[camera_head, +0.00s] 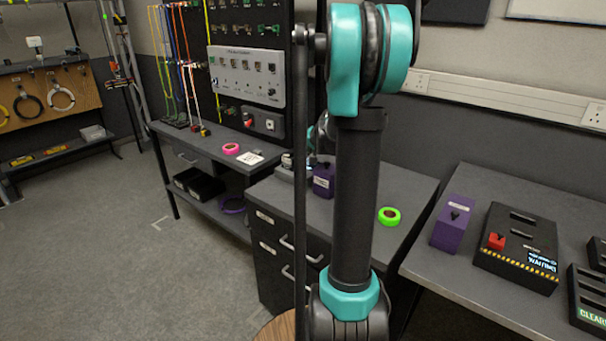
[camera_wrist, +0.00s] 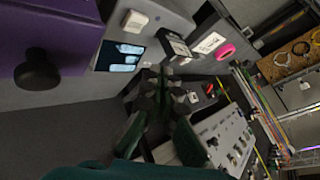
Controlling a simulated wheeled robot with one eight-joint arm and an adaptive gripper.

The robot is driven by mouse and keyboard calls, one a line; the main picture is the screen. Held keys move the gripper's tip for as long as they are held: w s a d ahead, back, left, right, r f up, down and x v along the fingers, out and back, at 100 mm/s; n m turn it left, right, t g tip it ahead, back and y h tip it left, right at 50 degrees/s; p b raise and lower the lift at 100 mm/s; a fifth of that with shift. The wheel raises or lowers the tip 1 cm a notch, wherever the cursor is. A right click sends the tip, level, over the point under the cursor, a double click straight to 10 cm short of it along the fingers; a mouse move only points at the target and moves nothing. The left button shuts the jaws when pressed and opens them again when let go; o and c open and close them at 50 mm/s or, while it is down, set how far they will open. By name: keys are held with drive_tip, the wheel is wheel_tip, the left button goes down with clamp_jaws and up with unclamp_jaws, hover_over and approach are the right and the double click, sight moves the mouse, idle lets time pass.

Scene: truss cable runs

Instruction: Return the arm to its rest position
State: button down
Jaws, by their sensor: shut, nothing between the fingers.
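My arm, with teal joints and a dark tube, stands upright through the middle of the head view and hides much of what is behind it. My gripper (camera_wrist: 163,78) shows in the wrist view as dark fingers reaching toward the picture's middle. It is shut and empty, in the air, touching nothing that I can make out. In the head view the gripper is mostly hidden behind the arm, above the drawer bench.
A purple box (camera_wrist: 52,40) with a black knob is close in the wrist view. The drawer bench (camera_head: 415,186) holds a green tape roll (camera_head: 389,216). A grey switch panel (camera_head: 246,75) hangs behind. A purple box (camera_head: 453,222) and black device (camera_head: 517,247) sit right. Floor is clear left.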

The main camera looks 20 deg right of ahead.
idle(0.3)
drive_tip(key=s+a+f+n+g, duration=0.1)
drive_tip(key=s+a+f+n, duration=0.1)
drive_tip(key=s+a, duration=0.5)
drive_tip(key=s+a+f+n+g, duration=0.2)
drive_tip(key=s+a, duration=0.2)
drive_tip(key=s, duration=0.6)
drive_tip(key=s+a+f+n+g, duration=0.1)
drive_tip(key=s+f, duration=0.3)
drive_tip(key=s, duration=0.5)
drive_tip(key=s+a+f+n+h, duration=0.1)
drive_tip(key=s+f, duration=0.3)
drive_tip(key=s, duration=0.6)
drive_tip(key=shift+s+a+n+g, duration=0.3)
drive_tip(key=shift+n+g, duration=0.1)
drive_tip(key=shift+n, duration=0.2)
